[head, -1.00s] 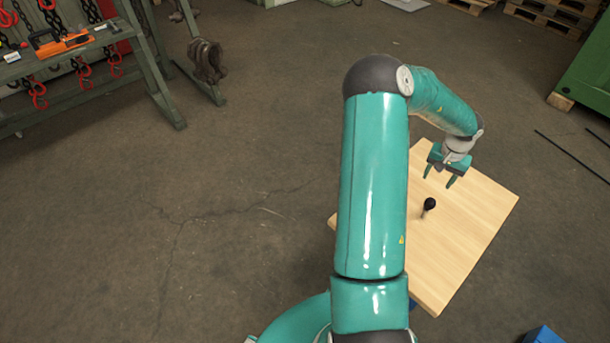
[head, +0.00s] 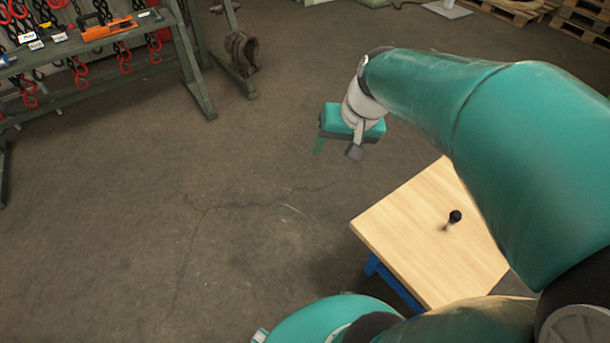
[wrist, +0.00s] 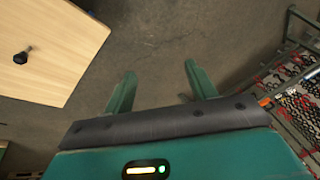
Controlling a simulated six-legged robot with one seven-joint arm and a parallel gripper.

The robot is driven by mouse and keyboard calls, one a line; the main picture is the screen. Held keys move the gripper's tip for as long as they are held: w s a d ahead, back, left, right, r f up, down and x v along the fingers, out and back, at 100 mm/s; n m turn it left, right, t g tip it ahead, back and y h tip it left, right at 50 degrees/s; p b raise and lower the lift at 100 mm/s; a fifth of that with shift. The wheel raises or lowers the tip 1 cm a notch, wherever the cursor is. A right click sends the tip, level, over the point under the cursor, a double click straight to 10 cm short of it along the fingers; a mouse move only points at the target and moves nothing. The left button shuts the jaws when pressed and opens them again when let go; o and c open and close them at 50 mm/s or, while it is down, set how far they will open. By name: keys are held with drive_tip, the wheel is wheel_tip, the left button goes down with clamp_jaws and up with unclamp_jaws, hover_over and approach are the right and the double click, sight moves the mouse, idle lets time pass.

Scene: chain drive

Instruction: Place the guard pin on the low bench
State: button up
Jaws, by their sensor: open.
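The guard pin (head: 453,218), small with a round black head, stands on the pale wooden top of the low bench (head: 400,245). It also shows in the wrist view (wrist: 22,56) on the bench top (wrist: 65,40) at the upper left. My gripper (head: 337,151) is in the air to the left of the bench, apart from the pin. In the wrist view its two green fingers (wrist: 160,85) are spread, with only bare floor between them. Part of the bench's right side is hidden behind my arm in the head view.
A green rack (head: 195,75) with red hooks and chains stands at the upper left, with an orange tool (head: 107,30) on top. It also shows at the right of the wrist view (wrist: 295,100). Wooden pallets (head: 590,20) lie at the upper right. The floor between rack and bench is clear.

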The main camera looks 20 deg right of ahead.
drive_tip(key=s+a+r+n+t+h, duration=0.1)
drive_tip(key=s+a+r+n, duration=0.3)
drive_tip(key=s+a, duration=0.4)
drive_tip(key=shift+s+a+t+h, duration=0.4)
drive_tip(key=shift+a+t, duration=0.1)
drive_tip(key=shift+a, duration=0.75)
drive_tip(key=shift+c, duration=0.3)
drive_tip(key=c, duration=0.3)
drive_tip(key=shift+w, duration=0.1)
drive_tip(key=shift+c, duration=0.5)
drive_tip(key=shift+d, duration=0.15)
